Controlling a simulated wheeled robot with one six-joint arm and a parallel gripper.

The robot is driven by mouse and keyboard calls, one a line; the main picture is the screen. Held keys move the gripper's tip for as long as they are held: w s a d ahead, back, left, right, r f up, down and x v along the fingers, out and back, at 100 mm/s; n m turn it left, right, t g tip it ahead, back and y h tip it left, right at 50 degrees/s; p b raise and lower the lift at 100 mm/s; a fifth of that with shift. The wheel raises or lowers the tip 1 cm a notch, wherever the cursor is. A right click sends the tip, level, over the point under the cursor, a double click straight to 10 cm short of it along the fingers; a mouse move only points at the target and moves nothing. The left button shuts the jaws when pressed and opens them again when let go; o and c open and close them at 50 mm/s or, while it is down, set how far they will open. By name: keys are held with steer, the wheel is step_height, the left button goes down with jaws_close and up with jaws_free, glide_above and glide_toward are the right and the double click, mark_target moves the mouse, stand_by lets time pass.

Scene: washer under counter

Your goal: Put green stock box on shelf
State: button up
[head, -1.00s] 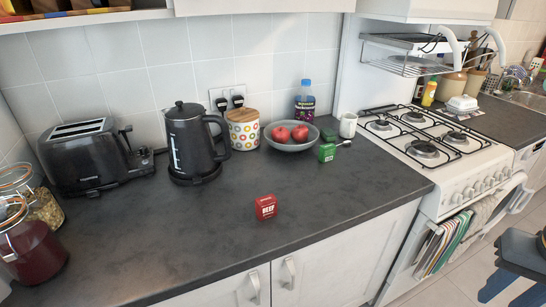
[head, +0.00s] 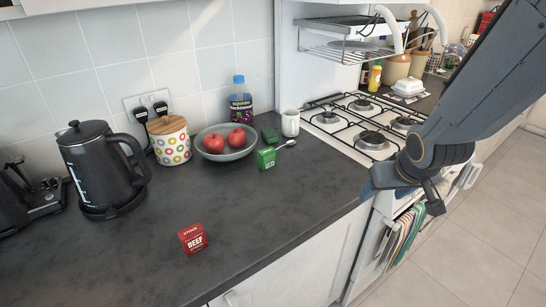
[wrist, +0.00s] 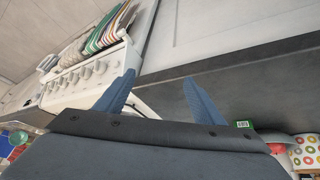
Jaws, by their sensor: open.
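A small green stock box (head: 266,158) stands on the dark counter, in front of the fruit bowl and beside a spoon. My gripper (head: 385,182) is at the counter's right front edge, by the stove, well to the right of the green stock box. In the wrist view its blue fingers (wrist: 160,92) are spread with nothing between them. A wire rack (head: 345,52) hangs above the stove; I cannot tell whether it is the task's shelf.
A red beef box (head: 193,238) stands on the front counter. A bowl (head: 227,152) with two red fruits, a white mug (head: 290,123), a bottle (head: 240,100), a dotted canister (head: 171,143) and a black kettle (head: 102,167) stand behind.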

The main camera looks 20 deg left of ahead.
mark_target(270, 154)
steer(key=w+a+n+y, duration=0.1)
steer(key=w+a, duration=0.1)
steer(key=a, duration=0.2)
steer(key=w+a+n+t+y, duration=0.1)
steer(key=w+a, duration=0.1)
steer(key=a, duration=0.2)
steer(key=w+a+n+t+y+b, duration=0.1)
steer(key=w+a, duration=0.1)
steer(key=a, duration=0.2)
steer(key=shift+w+a+f, duration=0.1)
steer(key=shift+w+f, duration=0.2)
steer(key=a+n+y, duration=0.1)
steer(key=a+y, duration=0.1)
steer(key=a, duration=0.3)
steer(key=a+r+n+y+b, duration=0.1)
steer(key=a+y, duration=0.1)
steer(key=a, duration=0.2)
steer(key=w+a+n+t+y, duration=0.1)
steer(key=a+y, duration=0.1)
steer(key=a, duration=0.3)
steer(key=shift+a+r+n, duration=0.3)
steer(key=shift+a, duration=0.05)
steer(key=shift+a+x, duration=0.25)
steer(key=shift+x, duration=1.2)
steer(key=shift+a+p+x, duration=0.2)
steer(key=shift+p+x, duration=0.8)
steer(key=shift+x, duration=1.15)
steer(key=shift+s+r, duration=0.15)
steer(key=c, duration=1.2)
